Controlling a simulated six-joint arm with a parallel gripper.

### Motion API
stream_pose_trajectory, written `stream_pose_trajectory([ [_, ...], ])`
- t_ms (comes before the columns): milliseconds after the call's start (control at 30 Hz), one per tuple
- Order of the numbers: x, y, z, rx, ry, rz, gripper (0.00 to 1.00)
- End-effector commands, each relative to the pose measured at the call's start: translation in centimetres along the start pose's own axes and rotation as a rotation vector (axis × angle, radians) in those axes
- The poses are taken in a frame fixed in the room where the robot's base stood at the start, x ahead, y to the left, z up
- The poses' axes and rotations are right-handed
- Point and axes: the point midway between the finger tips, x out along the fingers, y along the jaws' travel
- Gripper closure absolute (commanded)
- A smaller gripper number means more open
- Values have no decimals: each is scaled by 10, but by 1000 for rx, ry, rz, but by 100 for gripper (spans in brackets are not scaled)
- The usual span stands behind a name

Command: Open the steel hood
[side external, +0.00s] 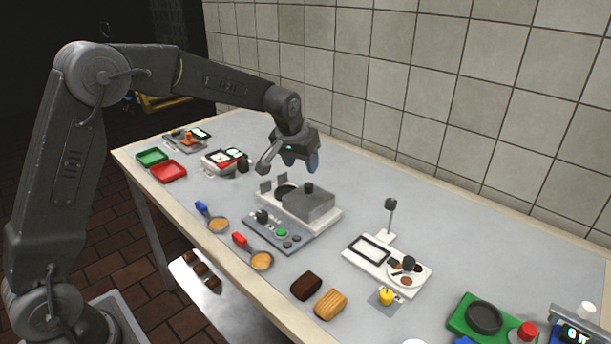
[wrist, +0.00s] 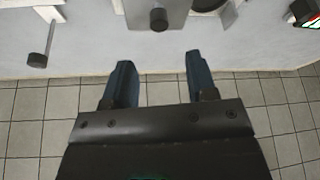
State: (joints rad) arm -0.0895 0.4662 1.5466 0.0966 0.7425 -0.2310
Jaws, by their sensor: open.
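The steel hood (side external: 310,205) is a grey box with a black knob (side external: 308,187) on top. It sits low on the right part of a white machine base (side external: 333,221). A dark round plate (side external: 286,190) shows beside it on the left. In the wrist view the hood (wrist: 143,14) is at the top edge with its black knob (wrist: 158,19). My gripper (side external: 300,162) is above and behind the machine, apart from the hood. Its blue fingers (wrist: 158,64) are spread and empty, with the knob beyond their gap.
A control panel (side external: 262,229) with knobs and a green button is in front of the machine. A white device with a black-knobbed post (side external: 390,205) stands to the right. The tiled wall (side external: 420,95) runs behind the table. The table's back right is clear.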

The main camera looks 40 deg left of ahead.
Motion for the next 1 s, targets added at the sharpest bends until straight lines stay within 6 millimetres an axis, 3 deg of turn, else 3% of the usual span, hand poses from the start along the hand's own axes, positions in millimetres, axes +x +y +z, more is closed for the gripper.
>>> stream_pose_trajectory([
  [100, -24, 0, 0, 0, 4, 1, 48],
  [300, -45, 0, 0, 1, 0, 0, 48],
  [767, -54, 0, 2, 3, 2, 1, 48],
  [867, -70, 0, 12, 15, 8, 7, 48],
  [1000, -113, -2, 46, 48, 25, 24, 48],
])
